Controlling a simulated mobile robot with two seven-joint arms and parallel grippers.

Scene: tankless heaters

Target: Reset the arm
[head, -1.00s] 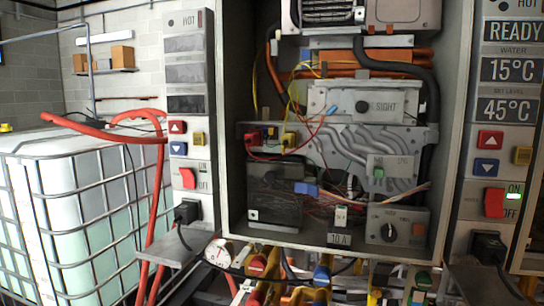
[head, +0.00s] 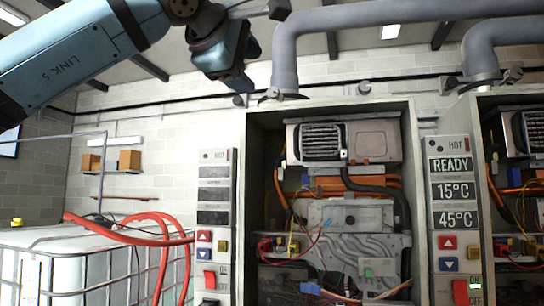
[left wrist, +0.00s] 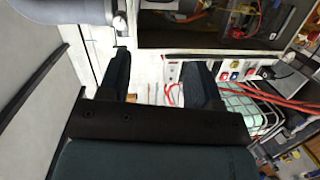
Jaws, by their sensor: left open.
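My left arm comes in from the upper left in the head view. Its blue and black gripper (head: 238,80) hangs high, left of and above the open heater cabinet (head: 240,160). In the left wrist view the two dark fingers of the left gripper (left wrist: 162,62) stand wide apart with nothing between them. They are clear of the heater and pipes. My right gripper is in neither view.
A grey pipe (head: 400,18) runs above the cabinet. A control panel (head: 456,205) reading READY, 15°C and 45°C stands right of it. A caged white tank (head: 70,265) with red hoses (head: 130,237) is lower left. Boxes (head: 130,160) sit on a wall shelf.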

